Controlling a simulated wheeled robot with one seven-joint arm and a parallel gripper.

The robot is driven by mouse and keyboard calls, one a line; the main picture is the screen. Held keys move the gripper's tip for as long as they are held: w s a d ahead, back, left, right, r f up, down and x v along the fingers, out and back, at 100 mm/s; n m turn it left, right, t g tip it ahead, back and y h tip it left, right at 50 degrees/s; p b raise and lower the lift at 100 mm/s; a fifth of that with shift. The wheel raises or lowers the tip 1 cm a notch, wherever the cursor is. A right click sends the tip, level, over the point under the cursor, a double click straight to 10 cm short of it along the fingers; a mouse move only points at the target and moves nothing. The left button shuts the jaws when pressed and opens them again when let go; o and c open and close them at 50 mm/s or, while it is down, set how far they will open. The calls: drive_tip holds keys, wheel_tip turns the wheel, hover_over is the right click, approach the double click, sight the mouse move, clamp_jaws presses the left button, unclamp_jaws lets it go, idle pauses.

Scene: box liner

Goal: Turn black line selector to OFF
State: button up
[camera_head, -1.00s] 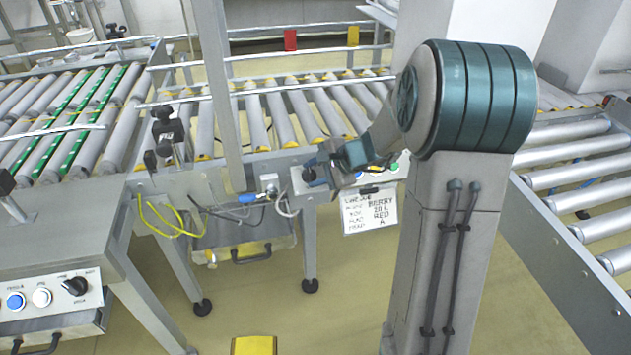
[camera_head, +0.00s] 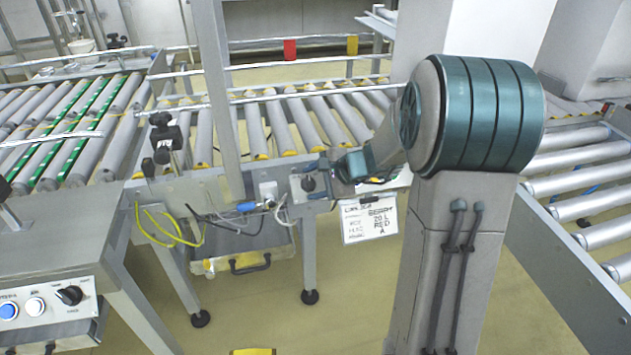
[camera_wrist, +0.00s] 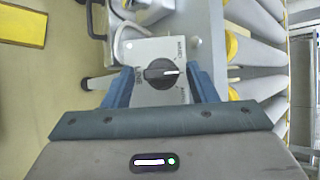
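The black line selector (camera_wrist: 162,73) is a round knob on a grey-white panel (camera_wrist: 150,47) in the wrist view. Its white pointer mark points right in that view. In the head view the selector (camera_head: 308,184) sits on the box at the conveyor's end. My gripper (camera_wrist: 160,75) is open, with one blue finger on each side of the knob and a gap to it on both sides. In the head view my gripper (camera_head: 324,172) is just right of the selector and hides part of the box.
A second panel (camera_head: 40,307) at lower left has a blue button, a white button and another black selector (camera_head: 69,295). Roller conveyors (camera_head: 290,118) lie behind. Cables and a grey socket (camera_head: 268,190) are left of the box.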

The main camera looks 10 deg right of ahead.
drive_tip(key=shift+r, duration=0.15)
drive_tip(key=p, duration=0.1)
drive_tip(key=n+p, duration=0.1)
drive_tip(key=shift+w+r+g+p, duration=0.15)
drive_tip(key=shift+r+g+p, duration=0.15)
drive_tip(key=shift+g+p, duration=0.1)
drive_tip(key=shift+a+r+n+g+p, duration=0.15)
drive_tip(key=shift+n+g+p, duration=0.25)
drive_tip(key=shift+n+p, duration=0.6)
drive_tip(key=n+p, duration=0.1)
drive_tip(key=p, duration=0.2)
drive_tip(key=shift+w+a+n+g+h, duration=0.1)
drive_tip(key=shift+a+n+g+h, duration=0.05)
drive_tip(key=shift+n+g+h, duration=0.25)
drive_tip(key=n+g+h+p, duration=0.1)
drive_tip(key=n+p, duration=0.2)
drive_tip(key=p, duration=0.3)
drive_tip(key=shift+w+g, duration=0.1)
drive_tip(key=shift+g, duration=0.3)
drive_tip(key=p+v, duration=0.3)
drive_tip(key=v, duration=1)
drive_tip(key=s+a+r+n+h+p, duration=0.1)
drive_tip(key=s+a+r+n+p, duration=0.3)
drive_tip(key=s+r+p, duration=0.4)
drive_tip(key=shift+s+a+r+g+h, duration=0.55)
drive_tip(key=shift+s+r, duration=1.15)
drive_tip(key=shift+r, duration=1.9)
drive_tip(key=shift+a, duration=0.1)
